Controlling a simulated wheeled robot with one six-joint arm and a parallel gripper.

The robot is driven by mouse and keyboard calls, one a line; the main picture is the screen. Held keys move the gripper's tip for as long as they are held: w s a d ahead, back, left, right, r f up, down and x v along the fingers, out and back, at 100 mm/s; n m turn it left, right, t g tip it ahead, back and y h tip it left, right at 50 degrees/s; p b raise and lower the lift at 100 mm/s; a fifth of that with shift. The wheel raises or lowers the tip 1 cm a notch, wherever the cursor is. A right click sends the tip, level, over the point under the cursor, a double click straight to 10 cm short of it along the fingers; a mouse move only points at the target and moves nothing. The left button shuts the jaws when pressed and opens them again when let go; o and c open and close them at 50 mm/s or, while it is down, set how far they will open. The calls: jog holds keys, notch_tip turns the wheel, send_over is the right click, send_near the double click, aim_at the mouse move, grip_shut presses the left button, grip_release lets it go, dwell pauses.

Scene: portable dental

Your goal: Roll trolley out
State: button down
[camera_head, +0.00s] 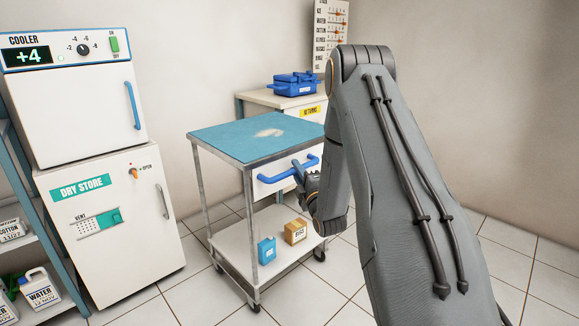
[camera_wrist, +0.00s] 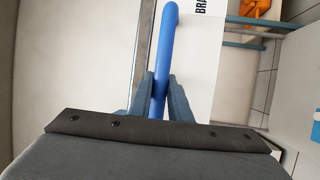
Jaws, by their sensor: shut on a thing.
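The trolley (camera_head: 215,136) stands on the tiled floor in the middle of the head view, with a blue top, metal legs and a white lower shelf. A blue handle (camera_head: 270,179) sits on the white panel on its near right side. My gripper (camera_head: 301,170) is at the right part of this handle. In the wrist view the blue bar (camera_wrist: 170,35) runs between my two fingers (camera_wrist: 160,95), which are shut on it. My arm hides the trolley's right side.
A blue bottle (camera_head: 267,250) and a brown box (camera_head: 295,231) stand on the lower shelf. The cooler (camera_head: 75,105) and dry store (camera_head: 110,220) are at left. A cabinet with a blue case (camera_head: 294,84) stands behind. Floor in front is clear.

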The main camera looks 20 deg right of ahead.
jog(key=s, duration=0.1)
jog(key=s+d, duration=0.1)
jog(key=shift+s+d, duration=0.15)
jog(key=shift+s, duration=0.2)
jog(key=c, duration=1.6)
grip_release()
jog(key=shift+s+d, duration=0.15)
jog(key=shift+d, duration=0.1)
jog(key=shift+c, duration=0.2)
jog(key=s+a+f, duration=0.1)
jog(key=s, duration=0.6)
jog(key=shift+s+f+p, duration=0.2)
jog(key=shift+p, duration=0.25)
